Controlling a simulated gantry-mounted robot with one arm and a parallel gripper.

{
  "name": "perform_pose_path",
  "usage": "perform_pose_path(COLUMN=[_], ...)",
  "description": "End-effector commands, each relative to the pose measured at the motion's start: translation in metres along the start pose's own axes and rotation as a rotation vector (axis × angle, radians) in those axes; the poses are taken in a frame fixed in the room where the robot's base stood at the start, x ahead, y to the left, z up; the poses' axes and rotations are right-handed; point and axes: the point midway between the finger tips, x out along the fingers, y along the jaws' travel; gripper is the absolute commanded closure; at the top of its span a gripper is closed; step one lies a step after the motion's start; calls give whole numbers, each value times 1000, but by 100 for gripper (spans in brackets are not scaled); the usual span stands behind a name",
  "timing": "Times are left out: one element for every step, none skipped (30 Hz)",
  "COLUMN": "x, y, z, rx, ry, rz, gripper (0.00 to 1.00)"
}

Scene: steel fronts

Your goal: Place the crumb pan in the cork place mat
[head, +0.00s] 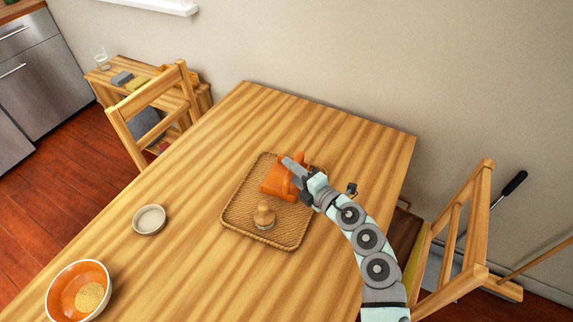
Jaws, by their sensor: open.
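The orange crumb pan (276,181) is at the back part of a tan, woven-looking rectangular mat with a raised rim, which I take for the cork place mat (239,205). The pan appears to be over or on the mat; I cannot tell whether it rests on it. My gripper (294,169) is open at the pan's right side, its fingers overlapping the pan in the picture. The gripper partly covers the pan, so I cannot tell whether a part of it lies between the fingers.
A small brown knobbed object (264,214) stands on the mat's front part. A round pale dish (149,219) and an orange bowl (64,291) with something yellowish inside are on the left of the wooden table (190,255). Chairs (158,118) stand at both sides; a wall is behind.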

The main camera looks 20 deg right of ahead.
Motion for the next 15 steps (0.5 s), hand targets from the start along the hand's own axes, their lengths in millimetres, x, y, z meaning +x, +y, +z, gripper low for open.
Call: perform_pose_path(x=[-14, -21, -30, -37, -43, -51, -57, -63, -69, -73, -77, -82, -84, -86, -89], y=[1, 1, 0, 1, 0, 0, 0, 0, 0, 0, 0, 0, 0, 0, 0], z=[1, 1, 1, 0, 1, 2, 1, 1, 0, 0, 1, 0, 0, 0, 1], rx=[-1, -1, 0, 1, 1, 0, 0, 0, 0, 0, 0, 1, 0, 0, 0], ry=[-2, -2, -2, -2, -3, -3, -2, -2, -1, -1, -2, -1, -1, -2, -2], rz=[-5, -5, -6, -6, -5, -5, -4, -5, -4, -4, -4, -2, -2, -2, -2], gripper=[59, 59, 59, 59, 59, 59, 59, 59, 59, 59, 59, 59, 59, 59, 59])
